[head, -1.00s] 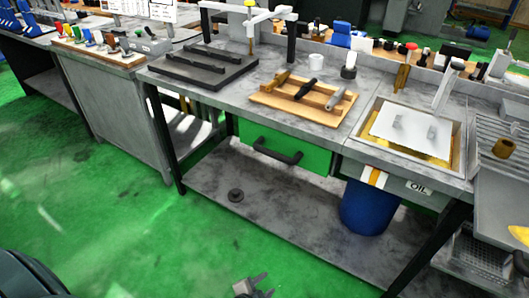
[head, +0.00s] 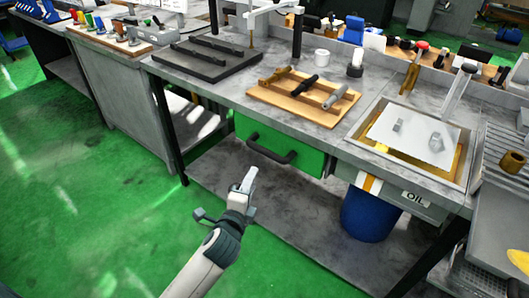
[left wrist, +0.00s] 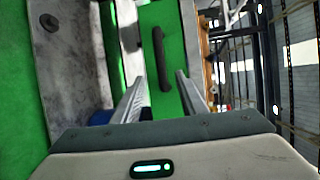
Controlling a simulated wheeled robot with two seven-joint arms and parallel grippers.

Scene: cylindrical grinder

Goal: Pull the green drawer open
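The green drawer (head: 279,146) is under the grey workbench top and looks shut. Its dark bar handle (head: 271,153) runs across the front. In the left wrist view the green drawer front (left wrist: 151,25) and its handle (left wrist: 161,58) lie ahead, seen turned on their side. My left gripper (head: 248,180) is below and in front of the handle, apart from it. In the left wrist view its two fingers (left wrist: 160,88) are spread with nothing between them, and the handle shows beyond the gap. My right gripper is not seen.
A blue bin (head: 368,214) stands below the oil tray (head: 414,140) to the right. The bench's lower shelf (head: 222,166) lies below the drawer. A wooden board (head: 290,104) with tools lies on top. Green floor in front is clear.

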